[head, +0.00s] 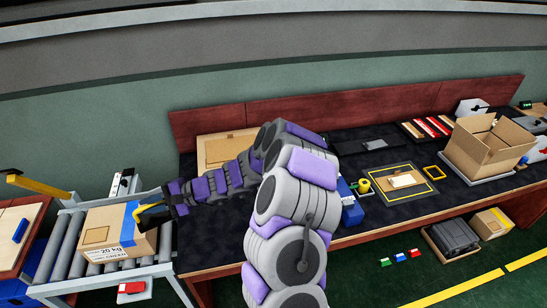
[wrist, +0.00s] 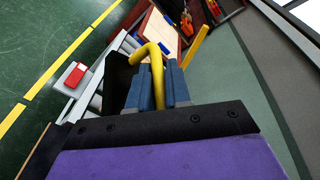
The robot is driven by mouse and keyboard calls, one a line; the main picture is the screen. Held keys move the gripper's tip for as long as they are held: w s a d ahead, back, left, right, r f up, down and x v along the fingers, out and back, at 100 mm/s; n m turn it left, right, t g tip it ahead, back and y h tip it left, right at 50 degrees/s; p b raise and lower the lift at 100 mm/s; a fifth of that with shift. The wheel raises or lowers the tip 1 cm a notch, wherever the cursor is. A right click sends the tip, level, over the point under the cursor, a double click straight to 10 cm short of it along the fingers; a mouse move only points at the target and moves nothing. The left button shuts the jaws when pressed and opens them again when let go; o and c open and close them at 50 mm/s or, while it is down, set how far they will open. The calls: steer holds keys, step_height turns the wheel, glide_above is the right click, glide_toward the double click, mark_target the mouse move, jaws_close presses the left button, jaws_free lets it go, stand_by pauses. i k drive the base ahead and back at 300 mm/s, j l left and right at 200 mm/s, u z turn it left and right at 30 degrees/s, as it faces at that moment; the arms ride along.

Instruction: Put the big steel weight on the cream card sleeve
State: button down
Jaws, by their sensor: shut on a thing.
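My gripper (head: 160,209) is at the left, in front of the cardboard box on the roller conveyor. In the wrist view, the blue finger pads of my gripper (wrist: 160,88) are shut on a bent yellow handle (wrist: 154,56). A dark body (wrist: 118,78) shows beside the handle; it may be the big steel weight, but most of it is hidden. The yellow handle also shows in the head view (head: 147,208). A small cream card piece (head: 404,181), which looks like the cream card sleeve, lies flat inside a yellow-edged square on the dark table, well right of my gripper.
A cardboard box (head: 100,236) with blue tape and a "20 kg" mark sits on the roller conveyor (head: 52,262). An open carton (head: 481,153) stands right of the yellow-edged square. My arm hides the table's middle.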

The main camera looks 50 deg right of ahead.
mark_target(405, 183)
steer(key=z, duration=2.2)
steer(key=i+z, duration=0.35)
steer(key=i+j+z, duration=0.1)
steer(key=z, duration=0.3)
steer(key=i+j, duration=0.4)
